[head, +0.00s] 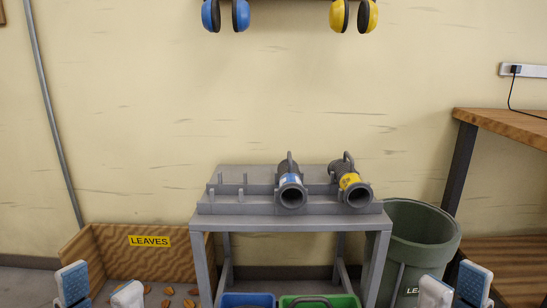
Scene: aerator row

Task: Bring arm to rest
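My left gripper (101,288) shows at the bottom left edge, its two blue-and-white fingers apart with nothing between them. It is in front of the wooden leaves box. My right gripper (454,287) shows at the bottom right edge, fingers apart and empty, in front of the green bin. Both arms behind the fingers are out of the frame. Neither gripper touches anything that I can see.
A grey rack table (290,223) holds a blue-labelled blower (290,182) and a yellow-labelled blower (350,182). Blue (247,299) and green (318,301) crates sit below. A leaves box (150,263), a green bin (424,222) and a wooden bench (500,124) flank it.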

